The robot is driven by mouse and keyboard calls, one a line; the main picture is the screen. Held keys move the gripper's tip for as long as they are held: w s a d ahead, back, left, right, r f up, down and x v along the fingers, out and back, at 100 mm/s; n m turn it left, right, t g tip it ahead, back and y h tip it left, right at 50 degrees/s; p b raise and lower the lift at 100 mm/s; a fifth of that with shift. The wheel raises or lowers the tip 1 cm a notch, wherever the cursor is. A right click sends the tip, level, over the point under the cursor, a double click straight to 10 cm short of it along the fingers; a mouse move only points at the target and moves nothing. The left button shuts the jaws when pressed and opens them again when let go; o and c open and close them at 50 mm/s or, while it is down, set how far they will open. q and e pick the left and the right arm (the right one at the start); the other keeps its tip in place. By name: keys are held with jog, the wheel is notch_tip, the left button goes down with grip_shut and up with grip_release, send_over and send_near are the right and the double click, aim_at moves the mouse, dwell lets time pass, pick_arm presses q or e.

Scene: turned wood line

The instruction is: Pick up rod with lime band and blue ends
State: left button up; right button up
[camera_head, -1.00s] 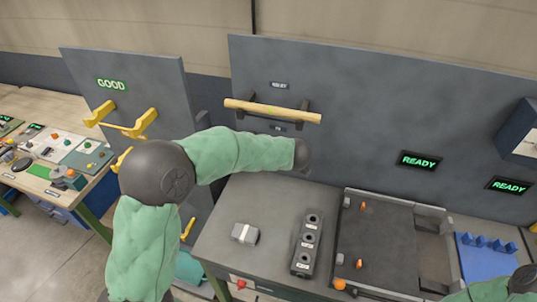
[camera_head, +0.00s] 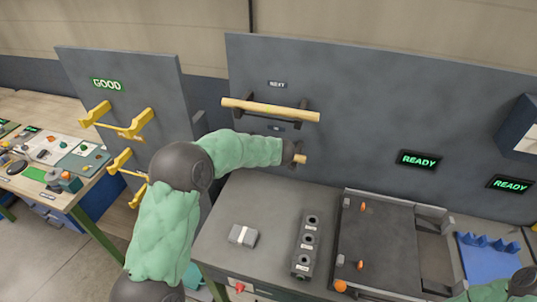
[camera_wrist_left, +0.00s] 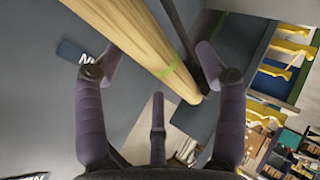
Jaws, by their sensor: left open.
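In the head view my left gripper (camera_head: 297,153) is at the wall panel, below an upper wooden rod (camera_head: 270,110) lying on dark pegs. A short wooden end (camera_head: 300,159) shows at the gripper; the rest is hidden by my arm. My right gripper is out of view.
Yellow hooks (camera_head: 133,128) stick out from the GOOD panel (camera_head: 165,75) at left. The bench below holds a grey block (camera_head: 243,236), a dark holed block (camera_head: 307,247) and a dark tray (camera_head: 375,235). A blue rack (camera_head: 485,255) stands at right.

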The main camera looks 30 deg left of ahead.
pick_arm(q)
jog(key=c, duration=1.3)
